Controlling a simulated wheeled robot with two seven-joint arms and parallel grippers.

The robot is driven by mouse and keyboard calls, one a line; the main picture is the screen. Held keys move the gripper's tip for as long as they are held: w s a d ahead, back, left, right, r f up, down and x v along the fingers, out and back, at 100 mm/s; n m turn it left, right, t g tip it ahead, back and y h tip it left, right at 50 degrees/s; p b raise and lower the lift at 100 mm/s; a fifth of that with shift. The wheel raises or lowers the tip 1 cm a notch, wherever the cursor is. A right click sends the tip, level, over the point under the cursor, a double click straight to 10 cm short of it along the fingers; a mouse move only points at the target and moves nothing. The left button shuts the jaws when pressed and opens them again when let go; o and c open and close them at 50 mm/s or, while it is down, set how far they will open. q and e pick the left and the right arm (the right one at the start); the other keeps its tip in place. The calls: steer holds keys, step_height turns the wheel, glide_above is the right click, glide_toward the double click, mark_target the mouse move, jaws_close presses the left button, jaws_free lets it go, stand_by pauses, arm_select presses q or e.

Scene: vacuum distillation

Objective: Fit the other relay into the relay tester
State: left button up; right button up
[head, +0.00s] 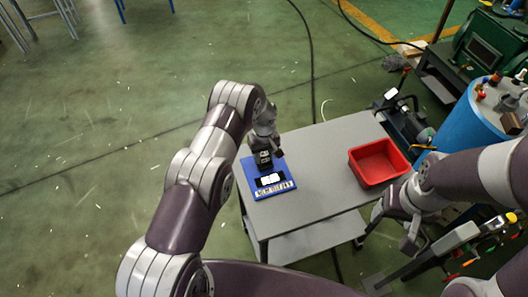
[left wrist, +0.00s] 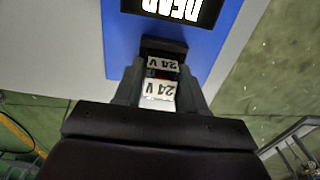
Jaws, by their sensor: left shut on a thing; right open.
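The blue relay tester (head: 249,174) lies on the grey table, with a black-framed display (head: 271,180) and a lettered strip on its near edge. In the left wrist view the display (left wrist: 172,8) appears upside down and reads DEAD. The tester's black socket (left wrist: 163,44) is beside it. My left gripper (left wrist: 162,82) is shut on a relay (left wrist: 159,92) with white 24 V labels, right at the socket; I cannot tell whether it is fully seated. In the head view my left gripper (head: 266,148) hides most of it. My right gripper (head: 395,226) is open and empty.
A red bin (head: 379,162) stands on the right of the grey table (head: 318,170) and looks empty. The tabletop between tester and bin is clear. A blue drum (head: 474,128) and green machinery stand beyond the table's right side.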

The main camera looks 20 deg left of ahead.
mark_target(264, 153)
arm_select(q)
steer(key=o, duration=1.1)
steer(key=shift+r, duration=0.2)
steer(key=s+r+m+b, duration=0.1)
steer(key=s+r, duration=0.1)
steer(key=r, duration=0.6)
steer(key=s+r+m+b, duration=0.1)
steer(key=s+r, duration=0.2)
steer(key=r, duration=0.6)
steer(key=s+r+m, duration=0.1)
steer(key=s+r, duration=0.1)
steer(key=s, duration=0.5)
steer(key=s+a+r+m+t, duration=0.1)
steer(key=s+r+m, duration=0.1)
steer(key=s, duration=0.5)
steer(key=s+a+r+m, duration=0.1)
steer(key=s+r+m, duration=0.1)
steer(key=s, duration=0.5)
steer(key=shift+s+a+r, duration=0.1)
steer(key=shift+r, duration=0.15)
